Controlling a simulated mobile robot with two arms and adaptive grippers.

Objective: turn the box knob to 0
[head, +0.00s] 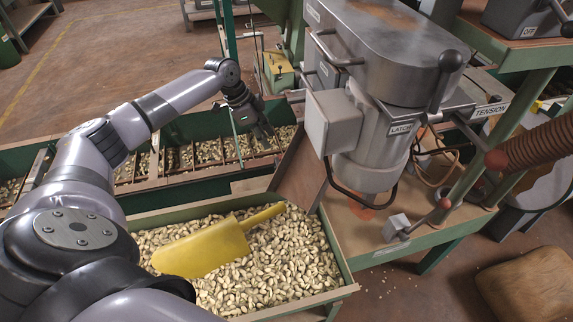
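A small yellow box (279,70) stands at the back, upper middle, on a green frame. It is small in view, and I cannot make out a knob or a 0 mark on it. My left arm reaches in from the left. Its dark gripper (262,130) hangs fingers down over the far trough of nuts, nearer to me than the yellow box and apart from it. Its fingers are too small and dark to tell open from shut, and I see nothing held in it. My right gripper is not in view.
A grey machine (385,60) with a LATCH label (401,128) and a TENSION label (490,110) stands right of the gripper. A green hopper of nuts (312,262) with a yellow scoop (205,250) is in front. A thin green post (228,40) rises near the wrist. A sack (530,287) lies lower right.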

